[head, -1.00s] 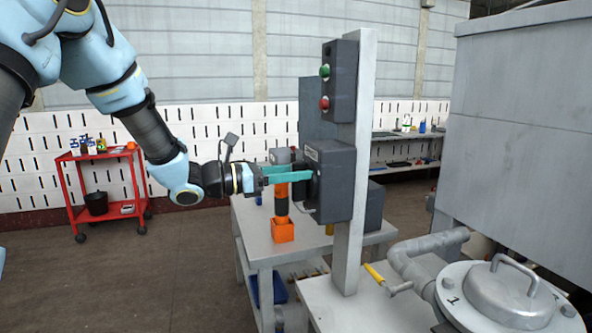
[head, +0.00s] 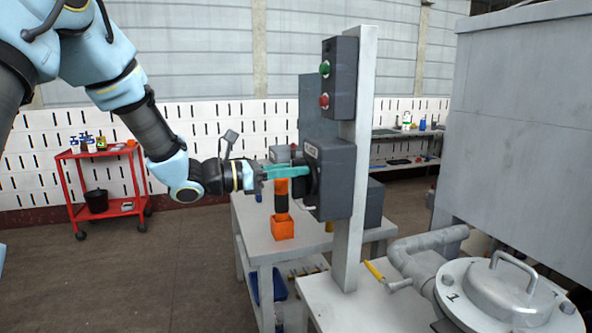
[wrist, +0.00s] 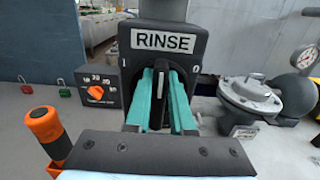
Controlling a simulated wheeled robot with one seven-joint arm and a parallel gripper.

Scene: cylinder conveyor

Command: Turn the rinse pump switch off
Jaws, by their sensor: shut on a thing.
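The rinse pump switch is a dark box (head: 335,190) on a grey post, with a white RINSE label (wrist: 163,41) on its face. The face carries an I mark at left and a 0 mark at right. Its black knob (wrist: 158,85) stands about upright in the wrist view, between the two marks. My gripper (wrist: 161,72) has its teal fingers on either side of the knob and is shut on it. In the head view my gripper (head: 302,172) meets the box face from the left; the fingers and box edge hide the knob there.
A box with green (head: 325,68) and red buttons sits above the switch on the post. An orange dial (wrist: 97,92) and an orange-handled tool (wrist: 45,125) are left of the switch. A lidded vessel (head: 510,295) and yellow-handled valve (head: 375,272) stand at lower right.

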